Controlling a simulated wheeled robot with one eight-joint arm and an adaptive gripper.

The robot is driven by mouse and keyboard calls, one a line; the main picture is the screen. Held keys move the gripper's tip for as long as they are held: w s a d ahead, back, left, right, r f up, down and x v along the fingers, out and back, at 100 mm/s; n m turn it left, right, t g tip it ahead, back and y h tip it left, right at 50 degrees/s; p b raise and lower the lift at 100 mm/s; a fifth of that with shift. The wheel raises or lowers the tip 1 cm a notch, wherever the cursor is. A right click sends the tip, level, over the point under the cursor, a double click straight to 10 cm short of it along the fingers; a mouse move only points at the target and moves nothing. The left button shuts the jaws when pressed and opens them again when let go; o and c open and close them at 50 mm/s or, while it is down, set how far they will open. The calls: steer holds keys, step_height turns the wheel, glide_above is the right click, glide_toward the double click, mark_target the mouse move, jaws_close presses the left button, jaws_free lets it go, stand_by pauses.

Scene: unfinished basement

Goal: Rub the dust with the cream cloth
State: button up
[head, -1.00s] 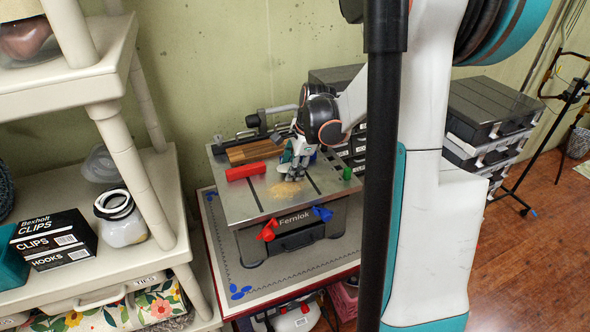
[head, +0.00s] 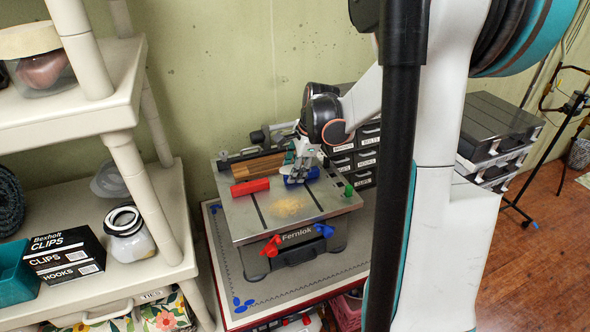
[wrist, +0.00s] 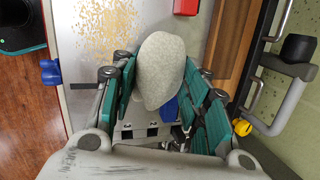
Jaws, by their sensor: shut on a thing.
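The dust (head: 289,207) is a tan, speckled patch on the grey metal worktop (head: 250,228). It also shows at the upper left of the wrist view (wrist: 107,28). The cream cloth (wrist: 160,72) is a pale, rounded wad between the green fingers of my gripper (wrist: 158,80), which is shut on it. In the head view my gripper (head: 300,170) is behind the dust, towards the rear of the worktop, and the cloth is hard to make out. Whether the cloth touches the worktop I cannot tell.
A red block (head: 250,187) lies left of the dust. A blue object (head: 302,176) is close by my gripper, and a small green piece (head: 349,190) stands at right. Red (head: 271,247) and blue (head: 324,230) knobs stick out in front. Shelving (head: 150,200) stands at left.

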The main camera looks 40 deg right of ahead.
steer(key=shift+r, duration=0.3)
steer(key=shift+r+p, duration=1.05)
steer(key=shift+r, duration=0.45)
steer(key=shift+f, duration=0.1)
steer(key=shift+s, duration=0.15)
